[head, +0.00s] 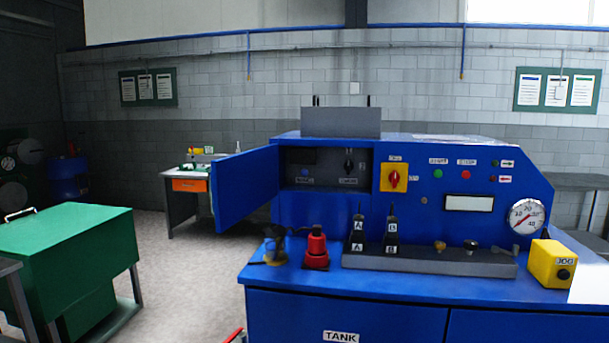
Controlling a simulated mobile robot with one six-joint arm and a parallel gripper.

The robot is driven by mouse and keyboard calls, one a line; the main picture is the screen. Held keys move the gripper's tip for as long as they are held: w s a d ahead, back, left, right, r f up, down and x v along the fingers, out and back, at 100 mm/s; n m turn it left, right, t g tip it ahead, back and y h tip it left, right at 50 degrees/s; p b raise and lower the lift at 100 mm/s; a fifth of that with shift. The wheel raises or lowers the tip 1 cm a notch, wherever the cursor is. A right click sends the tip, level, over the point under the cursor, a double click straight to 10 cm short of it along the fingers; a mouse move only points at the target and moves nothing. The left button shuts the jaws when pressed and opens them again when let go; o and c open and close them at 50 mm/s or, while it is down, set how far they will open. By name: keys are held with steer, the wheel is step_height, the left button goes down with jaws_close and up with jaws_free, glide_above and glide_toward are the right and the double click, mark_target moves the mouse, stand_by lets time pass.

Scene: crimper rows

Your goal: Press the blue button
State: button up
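The blue machine (400,300) fills the right half of the head view. Its compartment door (245,188) stands open, swung out to the left. Inside the dark compartment (328,156) a small blue button (305,172) shows at the left, above a label too small to read surely. A black switch (348,163) sits to its right in the same recess. My gripper is not in view.
A yellow JOG box (553,264) sits right. A green cabinet (70,250) stands left, with clear floor (190,265) between.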

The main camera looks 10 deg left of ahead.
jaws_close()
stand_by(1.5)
